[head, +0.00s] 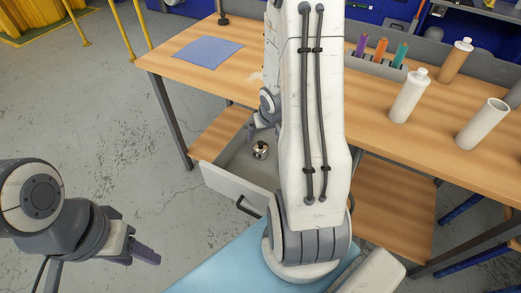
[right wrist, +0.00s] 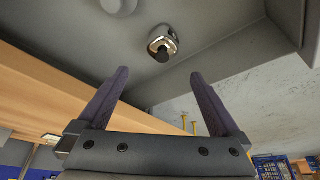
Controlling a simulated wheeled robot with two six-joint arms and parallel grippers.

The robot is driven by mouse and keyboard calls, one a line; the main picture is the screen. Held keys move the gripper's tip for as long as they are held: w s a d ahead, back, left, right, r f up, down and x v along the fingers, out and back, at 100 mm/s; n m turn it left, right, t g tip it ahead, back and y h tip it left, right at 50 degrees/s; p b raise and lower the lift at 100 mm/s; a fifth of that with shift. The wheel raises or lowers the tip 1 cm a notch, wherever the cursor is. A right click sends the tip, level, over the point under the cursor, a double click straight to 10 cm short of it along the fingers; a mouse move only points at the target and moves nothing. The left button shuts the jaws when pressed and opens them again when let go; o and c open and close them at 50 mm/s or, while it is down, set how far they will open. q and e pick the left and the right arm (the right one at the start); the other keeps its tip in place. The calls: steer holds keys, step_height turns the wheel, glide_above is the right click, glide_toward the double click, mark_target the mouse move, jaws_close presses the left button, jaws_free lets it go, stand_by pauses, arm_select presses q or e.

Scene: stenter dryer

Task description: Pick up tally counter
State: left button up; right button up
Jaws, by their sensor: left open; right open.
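The tally counter (head: 261,150) is a small round silver thing with a dark top, lying in the open drawer (head: 222,187) under the workbench. In the right wrist view the tally counter (right wrist: 163,44) shows beyond my fingertips, apart from them, on the grey drawer floor. My right gripper (head: 256,132) is over the drawer near the counter, partly hidden by my arm. In the right wrist view my right gripper (right wrist: 158,76) is open with nothing between its fingers. My left gripper (head: 145,255) is at the lower left over the floor, open and away from the drawer.
The wooden workbench (head: 160,65) bears a blue cloth (head: 208,52), white bottles (head: 409,97) and a grey rack (head: 372,68) of coloured tubes. The drawer walls surround the counter, and the bench top is close by. Open floor lies to the left.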

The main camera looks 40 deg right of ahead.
mark_target(261, 144)
steer(key=b+x, duration=0.2)
steer(key=x, duration=0.3)
steer(key=shift+f+b, duration=0.1)
steer(key=shift+b, duration=0.2)
steer(key=x, duration=0.1)
steer(key=b+x, duration=0.2)
steer(key=x, duration=0.1)
steer(key=shift+s+a+f, duration=0.2)
steer(key=shift+a+f, duration=0.05)
steer(key=shift+a, duration=0.1)
steer(key=shift+w+d+f, duration=0.1)
steer(key=shift+w+f, duration=0.1)
steer(key=shift+f, duration=0.15)
steer(key=c, duration=1.4)
steer(key=shift+r, duration=0.1)
steer(key=shift+c, duration=0.2)
